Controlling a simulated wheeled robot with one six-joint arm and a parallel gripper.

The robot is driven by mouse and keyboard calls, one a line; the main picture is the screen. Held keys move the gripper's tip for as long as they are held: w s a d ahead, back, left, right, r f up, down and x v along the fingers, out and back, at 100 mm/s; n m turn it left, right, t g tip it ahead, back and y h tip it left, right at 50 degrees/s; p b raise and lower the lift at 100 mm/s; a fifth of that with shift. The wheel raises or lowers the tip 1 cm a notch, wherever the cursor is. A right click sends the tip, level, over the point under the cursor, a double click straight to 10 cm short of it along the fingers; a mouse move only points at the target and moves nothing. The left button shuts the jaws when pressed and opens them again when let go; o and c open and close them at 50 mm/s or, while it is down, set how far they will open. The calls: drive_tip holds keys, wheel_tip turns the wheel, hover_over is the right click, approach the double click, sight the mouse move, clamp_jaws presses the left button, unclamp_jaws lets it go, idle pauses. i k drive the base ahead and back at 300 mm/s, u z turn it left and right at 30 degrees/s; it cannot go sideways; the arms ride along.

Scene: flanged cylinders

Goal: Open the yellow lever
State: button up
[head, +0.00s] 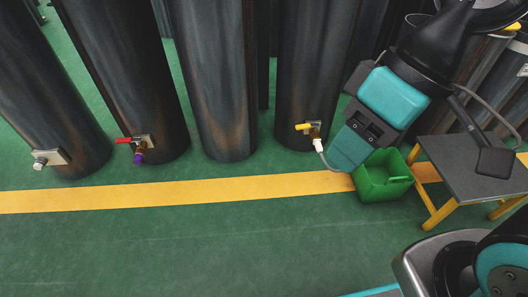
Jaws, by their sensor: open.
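The yellow lever (303,127) sits on a small brass valve low on the front of a dark cylinder (313,70), right of centre. It points left, roughly level. A white fitting (318,145) with a pale hose hangs below the valve. My gripper (347,148), teal and dark, comes down from the upper right. It is open and, in the picture, just right of the valve, apart from the lever. Its fingertips are hard to make out, and its depth relative to the lever cannot be told.
A red lever (124,140) sits on another cylinder's valve to the left, with a purple part below. A green bin (382,187) stands below my gripper, beside a dark-topped stool (470,170) with yellow legs. The green floor (180,245) in front is clear, crossed by a yellow stripe.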

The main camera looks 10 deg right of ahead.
sight(302, 126)
drive_tip(key=z, duration=0.45)
drive_tip(key=k, duration=0.15)
drive_tip(key=u, duration=1.35)
drive_tip(key=i, duration=0.8)
drive_tip(key=z, duration=0.8)
drive_tip(key=i, duration=0.7)
drive_tip(key=z, duration=0.85)
